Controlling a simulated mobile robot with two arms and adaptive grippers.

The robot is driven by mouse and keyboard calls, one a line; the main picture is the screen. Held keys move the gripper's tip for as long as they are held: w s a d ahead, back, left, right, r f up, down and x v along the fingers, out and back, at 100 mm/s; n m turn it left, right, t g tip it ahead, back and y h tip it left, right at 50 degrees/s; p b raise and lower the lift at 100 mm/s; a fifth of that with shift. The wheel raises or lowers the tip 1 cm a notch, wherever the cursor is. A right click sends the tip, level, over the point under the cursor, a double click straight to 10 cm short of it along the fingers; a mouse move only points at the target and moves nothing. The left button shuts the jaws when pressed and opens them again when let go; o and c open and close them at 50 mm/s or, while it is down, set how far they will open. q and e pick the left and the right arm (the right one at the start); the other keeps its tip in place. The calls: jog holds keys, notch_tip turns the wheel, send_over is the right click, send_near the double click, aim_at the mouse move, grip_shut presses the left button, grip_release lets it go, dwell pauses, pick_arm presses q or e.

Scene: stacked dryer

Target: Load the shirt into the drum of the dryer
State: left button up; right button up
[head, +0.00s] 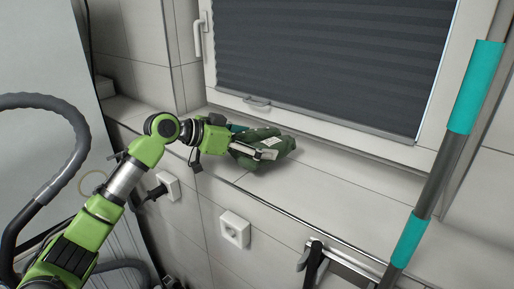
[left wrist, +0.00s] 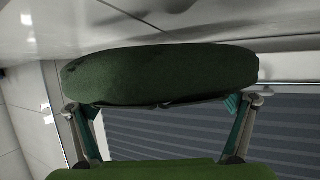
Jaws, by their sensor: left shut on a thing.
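The dark green folded shirt (head: 284,145) is at the tiled window ledge, below the blind. My left gripper (head: 254,143) reaches in from the left and is shut on the shirt. In the left wrist view the shirt (left wrist: 160,75) spans the space between the two fingers of my left gripper (left wrist: 165,108). I cannot tell whether the shirt rests on the ledge or is just above it. My right gripper is not in view. The dryer drum is not recognisable in either view.
A window with a dark pleated blind (head: 330,60) stands behind the ledge (head: 340,185). A grey and teal pole (head: 440,165) slants at the right. A grey hose (head: 75,150) curves at the left. Wall sockets (head: 235,230) and a rail (head: 345,258) are below the ledge.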

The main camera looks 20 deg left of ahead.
pick_arm(q)
notch_tip(320, 180, down, 2)
jog(key=shift+d+f+p, duration=0.1)
jog(key=shift+p, duration=0.65)
jog(key=shift+f, duration=0.3)
jog(key=shift+f, duration=0.2)
jog(key=o, duration=1)
jog(key=shift+r, duration=0.1)
